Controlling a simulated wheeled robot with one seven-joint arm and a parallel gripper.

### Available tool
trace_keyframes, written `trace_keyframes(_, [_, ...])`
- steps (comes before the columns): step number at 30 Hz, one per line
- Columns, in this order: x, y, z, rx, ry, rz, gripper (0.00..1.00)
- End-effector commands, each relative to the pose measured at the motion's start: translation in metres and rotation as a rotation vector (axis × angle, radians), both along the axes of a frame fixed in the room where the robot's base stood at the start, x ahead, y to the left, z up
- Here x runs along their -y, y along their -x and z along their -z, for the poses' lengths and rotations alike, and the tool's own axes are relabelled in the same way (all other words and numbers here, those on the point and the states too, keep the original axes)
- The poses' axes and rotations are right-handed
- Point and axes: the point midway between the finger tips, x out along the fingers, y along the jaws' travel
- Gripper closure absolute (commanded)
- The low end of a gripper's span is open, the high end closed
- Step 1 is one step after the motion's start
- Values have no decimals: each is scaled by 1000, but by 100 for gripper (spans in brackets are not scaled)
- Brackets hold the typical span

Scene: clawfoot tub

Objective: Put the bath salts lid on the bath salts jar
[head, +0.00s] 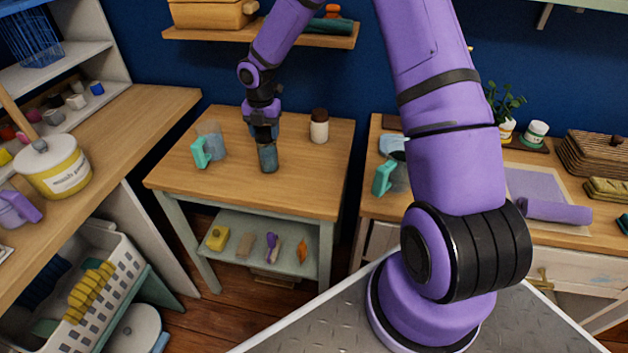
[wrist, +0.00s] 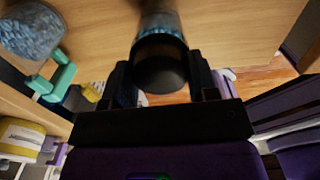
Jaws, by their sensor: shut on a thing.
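My gripper (head: 265,131) points down over the left wooden table. In the wrist view my gripper (wrist: 168,85) is shut on a round, dark lid (wrist: 160,72). A blue-grey glass jar (head: 268,158) is directly below the fingers in the head view. In the wrist view the glass (wrist: 160,18) lines up beyond the lid, with a blue band at their meeting edge. The lid looks against the jar's mouth, but I cannot tell whether it is seated. The fingers hide the lid in the head view.
A clear jug with a teal handle (head: 203,152) and blue contents stands left of the jar. A white bottle with a dark cap (head: 319,127) stands to the right behind. The table's front (head: 290,195) is clear. A shelf (head: 270,35) hangs behind the arm.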

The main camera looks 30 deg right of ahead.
Motion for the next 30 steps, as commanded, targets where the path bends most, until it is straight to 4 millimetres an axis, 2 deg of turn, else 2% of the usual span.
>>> trace_keyframes(30, [0,0,11,0,0,0,80])
